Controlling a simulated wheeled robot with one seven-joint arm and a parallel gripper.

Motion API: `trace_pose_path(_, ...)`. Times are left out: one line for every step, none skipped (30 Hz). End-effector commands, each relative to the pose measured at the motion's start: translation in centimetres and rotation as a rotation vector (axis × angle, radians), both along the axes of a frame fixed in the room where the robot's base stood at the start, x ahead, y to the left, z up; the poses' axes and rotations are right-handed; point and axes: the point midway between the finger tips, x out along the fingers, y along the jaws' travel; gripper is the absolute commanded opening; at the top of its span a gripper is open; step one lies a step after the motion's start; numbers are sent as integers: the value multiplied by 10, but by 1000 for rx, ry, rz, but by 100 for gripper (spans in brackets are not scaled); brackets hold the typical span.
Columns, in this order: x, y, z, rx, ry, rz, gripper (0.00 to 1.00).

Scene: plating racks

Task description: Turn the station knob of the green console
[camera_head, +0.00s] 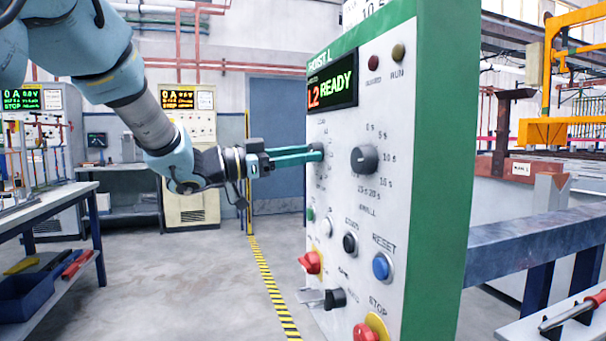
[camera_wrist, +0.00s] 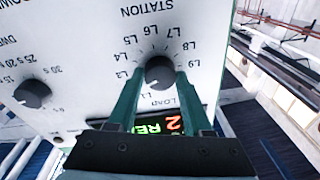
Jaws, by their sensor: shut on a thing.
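The green console (camera_head: 440,150) has a green side and edge and a white front panel; its display (camera_head: 332,85) reads "L2 READY". The station knob (camera_wrist: 159,70) is dark and round, with labels L1 to L9 around it in the wrist view, where the panel appears upside down. My gripper (camera_head: 314,154) reaches the panel from the left, its teal fingers closed on the two sides of the station knob. The fingers (camera_wrist: 157,84) also show in the wrist view, one on each side of the knob.
The dwell knob (camera_head: 364,158) sits close to the right of the station knob. Below are a blue reset button (camera_head: 382,267), a red knob (camera_head: 310,262), a black switch (camera_head: 335,299) and a red stop button (camera_head: 368,329). A workbench (camera_head: 50,208) stands at the left; the floor between is open.

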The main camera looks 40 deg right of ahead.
Motion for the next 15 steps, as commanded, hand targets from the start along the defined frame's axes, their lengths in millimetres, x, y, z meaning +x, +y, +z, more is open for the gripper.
trace_pose_path(1, 0, -7, -19, -44, 1, 0)
trace_pose_path(1, 0, -7, -28, -70, 1, 0)
trace_pose_path(1, 0, -7, -42, -107, 1, 0)
trace_pose_path(1, 0, -7, -53, -133, 0, 0)
trace_pose_path(1, 0, -7, -63, -159, 1, 0)
trace_pose_path(1, 0, -7, -78, -194, 1, 0)
trace_pose_path(1, 0, -7, -87, -221, 0, 0)
trace_pose_path(1, 0, -7, -98, -249, 0, 0)
trace_pose_path(1, 0, -7, -111, -283, 0, 0)
trace_pose_path(1, 0, -7, -121, -309, 1, 0)
trace_pose_path(1, 0, -7, -132, -336, 0, 0)
trace_pose_path(1, -1, -7, -146, -371, 1, 0)
trace_pose_path(1, -1, -7, -156, -397, 1, 0)
trace_pose_path(2, -1, -7, -166, -423, 0, 0)
trace_pose_path(2, -1, -6, -178, -457, 0, 0)
